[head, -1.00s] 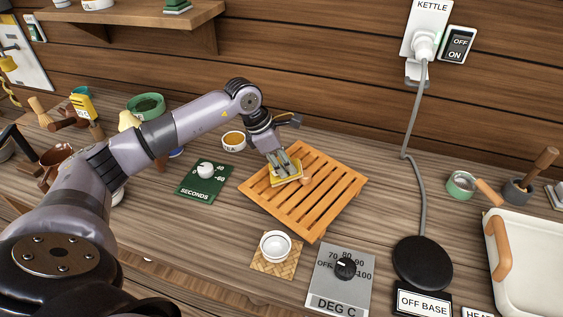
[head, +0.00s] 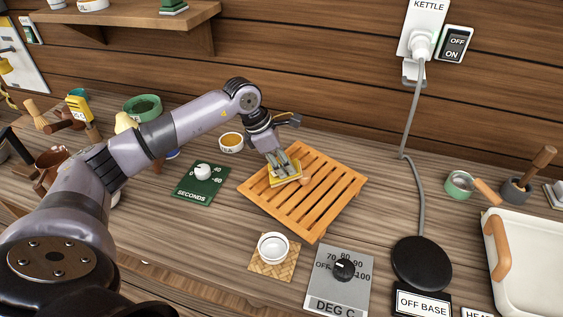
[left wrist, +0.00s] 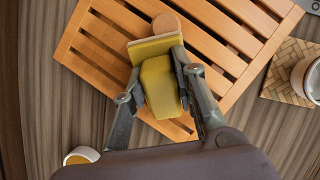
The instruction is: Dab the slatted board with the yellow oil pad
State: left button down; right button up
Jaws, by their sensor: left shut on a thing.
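The slatted board (head: 330,192) is orange-brown wood and lies flat on the counter in the middle of the head view. It also fills the top of the left wrist view (left wrist: 100,48). The yellow oil pad (head: 288,179) is over the board's left part, and it shows between the fingers in the left wrist view (left wrist: 158,85). My left gripper (head: 283,167) is shut on the pad from above. The pad's underside is hidden, so I cannot tell whether it touches the slats. A round wooden knob (left wrist: 166,22) shows at the pad's far end. My right gripper is not in view.
A small amber-filled bowl (head: 231,142) stands behind the board. A green seconds dial (head: 190,190) lies left of it. A white cup (head: 273,247) on a woven mat and a grey temperature dial (head: 338,290) lie in front. A black kettle base (head: 422,262) is to the right.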

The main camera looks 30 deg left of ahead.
pick_arm(q)
jog(key=shift+s+d+f+g, duration=0.15)
jog(key=shift+s+d+f, duration=0.05)
jog(key=shift+f, duration=0.3)
jog(key=shift+s+d+f+g, duration=0.15)
jog(key=shift+s+f, duration=0.05)
jog(key=shift+f, duration=0.25)
jog(key=shift+a+f+b, duration=0.1)
jog(key=shift+a+b, duration=0.2)
jog(key=shift+b, duration=0.05)
jog(key=shift+a, duration=0.1)
jog(key=shift+s+f, duration=0.1)
jog(key=shift+s, duration=0.05)
jog(key=shift+w+r, duration=0.2)
jog(key=shift+r, duration=0.5)
